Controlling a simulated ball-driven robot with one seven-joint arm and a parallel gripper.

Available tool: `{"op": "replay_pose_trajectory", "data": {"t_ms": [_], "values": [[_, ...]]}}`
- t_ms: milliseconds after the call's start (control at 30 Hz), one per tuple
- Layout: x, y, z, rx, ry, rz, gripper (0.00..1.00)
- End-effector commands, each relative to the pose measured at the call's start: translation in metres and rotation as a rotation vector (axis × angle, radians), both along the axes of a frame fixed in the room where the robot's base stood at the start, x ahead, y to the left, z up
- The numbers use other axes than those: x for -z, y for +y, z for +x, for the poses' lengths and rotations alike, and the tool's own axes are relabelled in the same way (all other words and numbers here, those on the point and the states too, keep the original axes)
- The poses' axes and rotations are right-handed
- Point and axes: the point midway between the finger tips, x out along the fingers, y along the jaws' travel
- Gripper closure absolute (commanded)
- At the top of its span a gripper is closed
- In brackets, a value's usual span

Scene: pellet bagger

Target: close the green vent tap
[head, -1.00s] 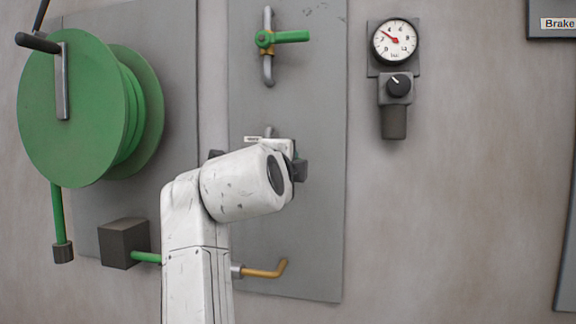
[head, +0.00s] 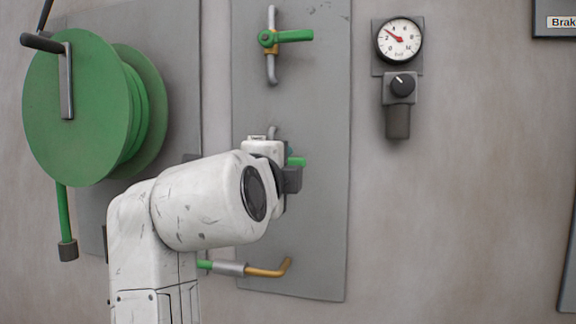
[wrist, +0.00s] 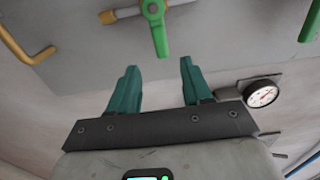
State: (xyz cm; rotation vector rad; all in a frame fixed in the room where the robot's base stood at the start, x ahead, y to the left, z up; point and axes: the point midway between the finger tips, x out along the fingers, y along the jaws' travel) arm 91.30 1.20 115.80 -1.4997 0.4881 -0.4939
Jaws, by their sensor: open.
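Two taps with green levers show on the grey panel (head: 320,220). The upper tap lever (head: 293,36) lies level across its upright pipe. The lower tap lever (head: 298,161) is mostly hidden behind my gripper in the head view, with its end pointing right. No label shows which is the vent tap. In the wrist view the lower lever (wrist: 158,32) points toward my gripper (wrist: 158,68), its end near the gap between the fingertips. My gripper is open, its teal fingers apart and empty. The upper lever (wrist: 311,20) is at the right edge.
A green hose reel (head: 75,110) is at the left. A pressure gauge (head: 400,40) and a regulator knob (head: 402,85) are right of the panel. A hooked brass pipe (head: 268,271) sticks out below the taps. The wall further right is mostly bare.

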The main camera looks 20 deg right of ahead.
Motion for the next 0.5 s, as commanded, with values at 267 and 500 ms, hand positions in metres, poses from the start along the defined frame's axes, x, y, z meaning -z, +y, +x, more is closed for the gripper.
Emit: {"op": "replay_pose_trajectory", "data": {"t_ms": [267, 500], "values": [[0.0, 0.018, -0.024, -0.001, 0.0, 0.0, 0.51], [0.0, 0.019, -0.026, 0.001, 0.001, 0.001, 0.51]]}}
